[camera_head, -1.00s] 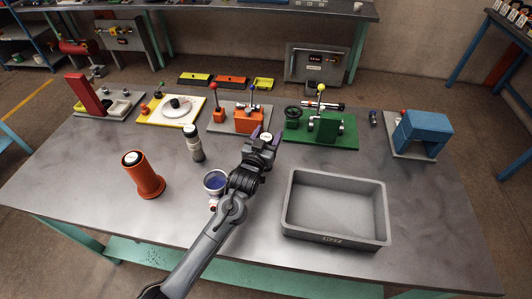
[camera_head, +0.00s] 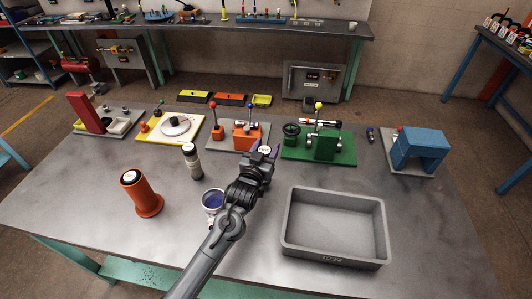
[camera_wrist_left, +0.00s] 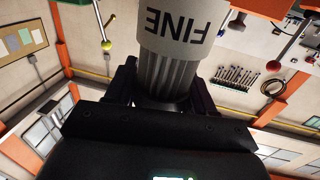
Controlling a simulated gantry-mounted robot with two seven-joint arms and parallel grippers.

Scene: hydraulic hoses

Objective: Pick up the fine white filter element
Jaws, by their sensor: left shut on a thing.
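The fine white filter element (camera_wrist_left: 168,45) is a pale cylinder with dark "FINE" lettering, upside down in the left wrist view, and a ribbed grey lower body. My left gripper (camera_wrist_left: 165,92) is shut around that ribbed part. In the head view, my left gripper (camera_head: 264,150) is above the middle of the table, and only the round white end of the filter element (camera_head: 264,149) shows between its fingertips. The rest of it is hidden by the gripper. My right gripper is in neither view.
A grey open tray (camera_head: 384,225) is empty at the front right. Fixtures, including a green one (camera_head: 340,150), line the back. The front-left tabletop is clear.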

